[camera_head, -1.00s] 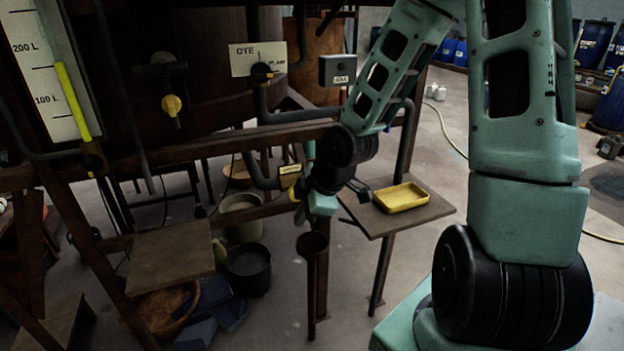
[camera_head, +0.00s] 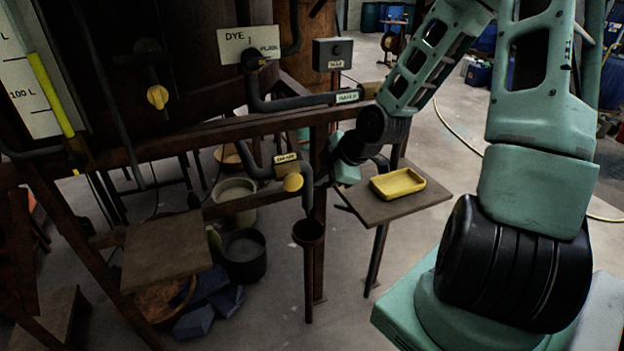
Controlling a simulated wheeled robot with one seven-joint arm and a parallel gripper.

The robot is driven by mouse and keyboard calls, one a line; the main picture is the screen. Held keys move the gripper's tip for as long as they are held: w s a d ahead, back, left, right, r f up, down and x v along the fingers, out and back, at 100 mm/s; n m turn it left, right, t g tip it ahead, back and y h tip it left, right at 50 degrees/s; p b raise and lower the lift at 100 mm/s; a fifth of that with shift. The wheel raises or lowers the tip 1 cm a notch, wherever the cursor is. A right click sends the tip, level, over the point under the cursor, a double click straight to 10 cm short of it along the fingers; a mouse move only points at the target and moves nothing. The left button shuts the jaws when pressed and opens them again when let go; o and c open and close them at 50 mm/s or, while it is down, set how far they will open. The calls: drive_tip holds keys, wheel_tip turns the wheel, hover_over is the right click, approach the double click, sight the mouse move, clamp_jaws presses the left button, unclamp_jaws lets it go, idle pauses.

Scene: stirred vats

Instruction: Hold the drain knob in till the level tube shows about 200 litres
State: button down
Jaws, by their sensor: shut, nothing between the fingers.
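The drain knob (camera_head: 293,182) is a round yellow knob below the small label on the drain pipe, just above a funnel (camera_head: 308,232). My gripper (camera_head: 346,172) is to the right of the knob, apart from it in the picture, shut and empty; its fingertips are small and dark here. The level tube (camera_head: 50,95) at the left holds a yellow column against a white scale (camera_head: 20,75). The column's top is well above the 100 L label, near the tick by a higher label cut off by the picture's edge.
A yellow tray (camera_head: 398,184) lies on a small shelf (camera_head: 425,203) right of my gripper. A rusty rail (camera_head: 235,131) and pipes run across the vat's front. Another yellow knob (camera_head: 157,97), buckets (camera_head: 243,255) and a brown board (camera_head: 165,252) are at left.

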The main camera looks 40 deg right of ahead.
sight(294, 179)
drive_tip(key=w+f, duration=0.2)
drive_tip(key=w+f+p, duration=0.1)
drive_tip(key=w+f, duration=0.1)
drive_tip(key=w, duration=0.1)
drive_tip(key=w+f, duration=0.3)
drive_tip(key=shift+a, duration=0.25)
drive_tip(key=shift+w+d+f+p, duration=0.1)
drive_tip(key=shift+w+d+p, duration=0.05)
drive_tip(key=shift+w+p, duration=0.3)
drive_tip(key=shift+w+d+f+b, duration=0.1)
drive_tip(key=shift+w+d+b, duration=0.1)
drive_tip(key=shift+w+b, duration=0.45)
drive_tip(key=shift+w+d, duration=0.1)
drive_tip(key=shift+w, duration=0.3)
drive_tip(key=shift+w+d+r, duration=0.1)
drive_tip(key=shift+r, duration=0.1)
